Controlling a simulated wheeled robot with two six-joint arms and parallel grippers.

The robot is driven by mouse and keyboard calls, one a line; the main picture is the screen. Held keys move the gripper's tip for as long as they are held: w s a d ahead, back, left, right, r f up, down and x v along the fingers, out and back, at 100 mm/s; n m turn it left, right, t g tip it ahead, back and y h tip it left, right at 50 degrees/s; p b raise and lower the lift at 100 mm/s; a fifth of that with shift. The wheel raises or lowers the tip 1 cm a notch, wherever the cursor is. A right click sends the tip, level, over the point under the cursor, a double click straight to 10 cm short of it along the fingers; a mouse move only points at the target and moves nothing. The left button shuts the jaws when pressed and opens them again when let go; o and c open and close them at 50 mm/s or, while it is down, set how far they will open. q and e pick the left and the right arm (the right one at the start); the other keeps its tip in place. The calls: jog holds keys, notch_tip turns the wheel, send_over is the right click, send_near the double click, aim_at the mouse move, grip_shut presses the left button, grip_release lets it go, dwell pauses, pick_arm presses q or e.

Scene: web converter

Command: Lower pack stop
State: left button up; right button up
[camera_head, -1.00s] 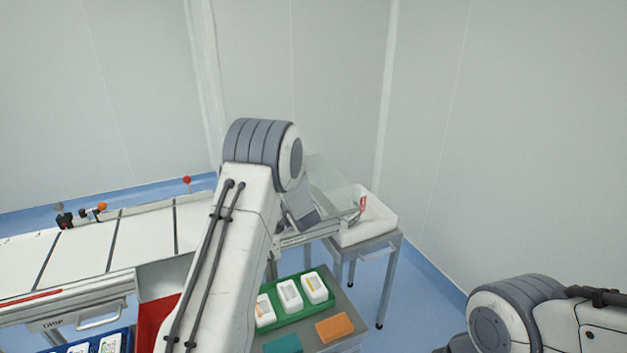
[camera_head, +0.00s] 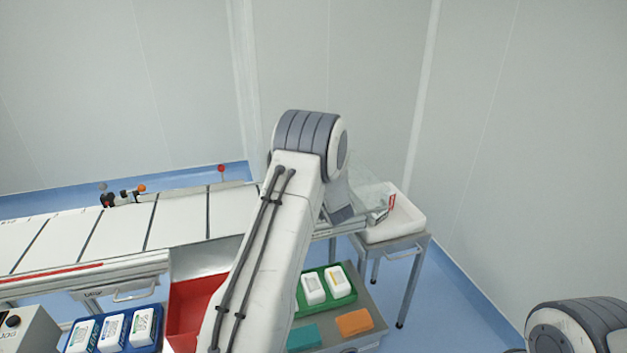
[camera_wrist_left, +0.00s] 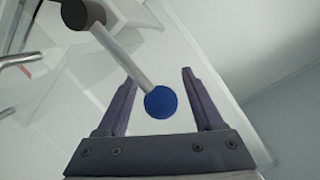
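In the left wrist view a pale metal lever with a blue ball knob (camera_wrist_left: 161,102) runs down from a dark round hub (camera_wrist_left: 83,13). I cannot tell whether this lever belongs to the pack stop. The knob sits between the two fingers of my left gripper (camera_wrist_left: 158,77), which is open, with gaps showing on both sides of the knob. In the head view my left arm reaches over the conveyor (camera_head: 180,221) and hides its own gripper and the lever. My right arm shows at the lower right, its gripper out of view.
Knobbed levers (camera_head: 122,197) stand at the conveyor's far edge, with a red knob (camera_head: 221,168) farther right. A clear guard and white tray (camera_head: 405,222) stand beyond my arm. In front are a red bin (camera_head: 190,305), a blue tray (camera_head: 158,330) and a green tray (camera_head: 342,298).

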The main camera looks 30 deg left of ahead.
pick_arm(q)
jog(key=b+v, duration=0.2)
jog(key=v, duration=0.8)
jog(key=shift+s+d, duration=0.2)
